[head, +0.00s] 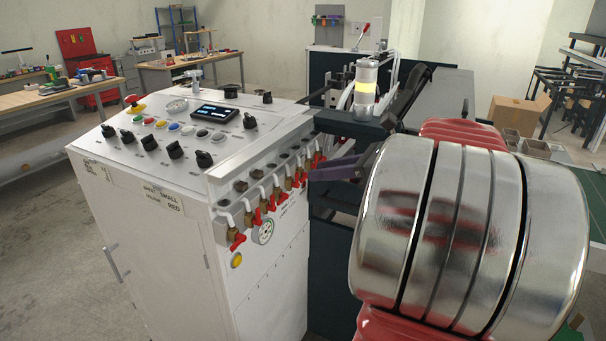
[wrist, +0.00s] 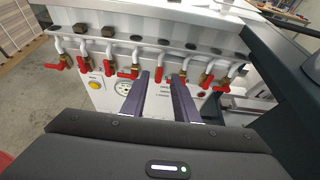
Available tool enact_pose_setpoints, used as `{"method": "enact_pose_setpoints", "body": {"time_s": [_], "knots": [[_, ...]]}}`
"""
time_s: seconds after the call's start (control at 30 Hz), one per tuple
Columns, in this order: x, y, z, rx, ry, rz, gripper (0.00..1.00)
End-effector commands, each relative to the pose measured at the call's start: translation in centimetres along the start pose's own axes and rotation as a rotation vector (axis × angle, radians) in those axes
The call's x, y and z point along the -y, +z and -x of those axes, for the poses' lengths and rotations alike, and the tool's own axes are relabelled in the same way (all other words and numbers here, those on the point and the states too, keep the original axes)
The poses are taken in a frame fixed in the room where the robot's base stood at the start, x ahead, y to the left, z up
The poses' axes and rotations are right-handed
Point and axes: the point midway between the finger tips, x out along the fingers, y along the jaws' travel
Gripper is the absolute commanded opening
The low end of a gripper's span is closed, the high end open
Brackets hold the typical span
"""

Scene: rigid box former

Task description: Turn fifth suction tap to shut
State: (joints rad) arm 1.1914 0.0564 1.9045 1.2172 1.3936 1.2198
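A row of suction taps with red handles and bent white pipes runs along the white cabinet's side, in the head view (head: 270,200) and across the top of the wrist view. In the wrist view, the fifth tap from the left (wrist: 159,74) shows between the tips of my gripper (wrist: 160,78). The two purple fingers stand apart with a gap, and I cannot tell whether they touch the handle. In the head view the purple gripper (head: 338,170) is beside the far end of the row, its tips partly hidden. Handle angles differ along the row.
The white cabinet's top (head: 180,125) carries several knobs, coloured buttons and a small display. A round gauge (wrist: 124,88) and a yellow button (wrist: 96,86) sit below the taps. Neighbouring taps are close on both sides of my fingers. A dark machine frame (wrist: 285,60) stands at the right.

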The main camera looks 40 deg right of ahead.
Motion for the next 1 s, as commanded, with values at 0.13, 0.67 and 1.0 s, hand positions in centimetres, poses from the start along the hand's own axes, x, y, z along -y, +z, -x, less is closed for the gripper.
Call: {"method": "enact_pose_setpoints", "body": {"time_s": [0.13, 0.67, 1.0], "knots": [[-0.1, 0.0, -2.4, 0.000, 0.004, 0.000, 0.27], [0.0, 0.0, -6.1, 0.000, -0.001, -0.001, 0.27], [0.1, 0.0, -6.0, 0.000, -0.002, -0.001, 0.13]]}}
